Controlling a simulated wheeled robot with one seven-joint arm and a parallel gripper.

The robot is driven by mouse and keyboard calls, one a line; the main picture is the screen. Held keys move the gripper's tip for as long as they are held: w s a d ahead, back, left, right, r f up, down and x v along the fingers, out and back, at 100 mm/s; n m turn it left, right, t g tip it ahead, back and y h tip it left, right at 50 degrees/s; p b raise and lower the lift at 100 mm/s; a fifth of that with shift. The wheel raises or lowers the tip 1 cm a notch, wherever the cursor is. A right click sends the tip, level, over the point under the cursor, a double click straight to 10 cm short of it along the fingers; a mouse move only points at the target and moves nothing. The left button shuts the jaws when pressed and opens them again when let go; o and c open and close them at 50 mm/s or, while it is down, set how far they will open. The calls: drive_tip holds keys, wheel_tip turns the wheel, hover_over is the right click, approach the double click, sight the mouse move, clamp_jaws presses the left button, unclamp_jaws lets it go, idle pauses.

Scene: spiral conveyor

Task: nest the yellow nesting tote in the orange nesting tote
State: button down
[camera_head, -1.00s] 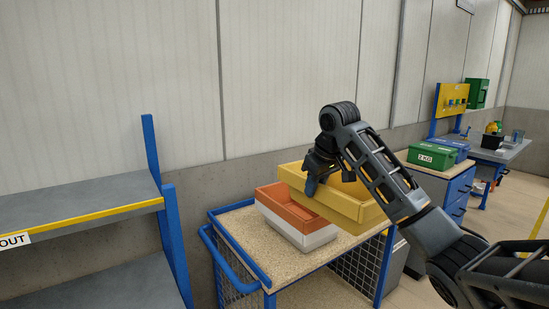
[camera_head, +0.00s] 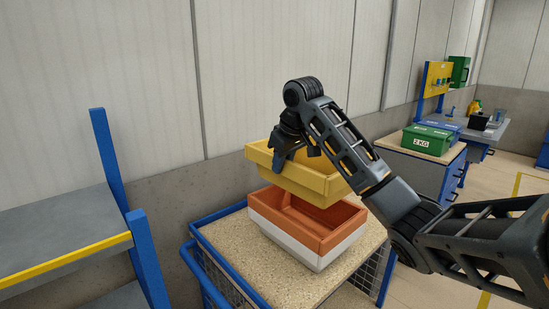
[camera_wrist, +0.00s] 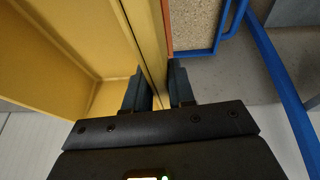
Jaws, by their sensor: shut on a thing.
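The yellow nesting tote (camera_head: 318,183) hangs in the air over the back part of the orange nesting tote (camera_head: 322,240), slightly tilted in the head view. My gripper (camera_head: 284,152) is shut on its rim at the left side. In the wrist view my gripper (camera_wrist: 160,88) has one finger inside and one outside the yellow wall (camera_wrist: 145,40). The orange tote sits in a white tote (camera_head: 290,250) on a cart. Its open front interior shows; its back is hidden behind the yellow tote. A gap between the two totes' front edges is visible.
The cart top (camera_head: 225,238) is speckled board with a blue frame (camera_head: 205,275); room is free to the left of the totes. A grey shelf (camera_head: 60,225) with blue posts stands at left. A green box (camera_head: 428,139) sits on a cabinet at back right.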

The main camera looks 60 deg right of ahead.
sight(284, 175)
idle(0.5)
drive_tip(key=shift+f+b, duration=1.3)
drive_tip(key=shift+f, duration=4.85)
idle(1.3)
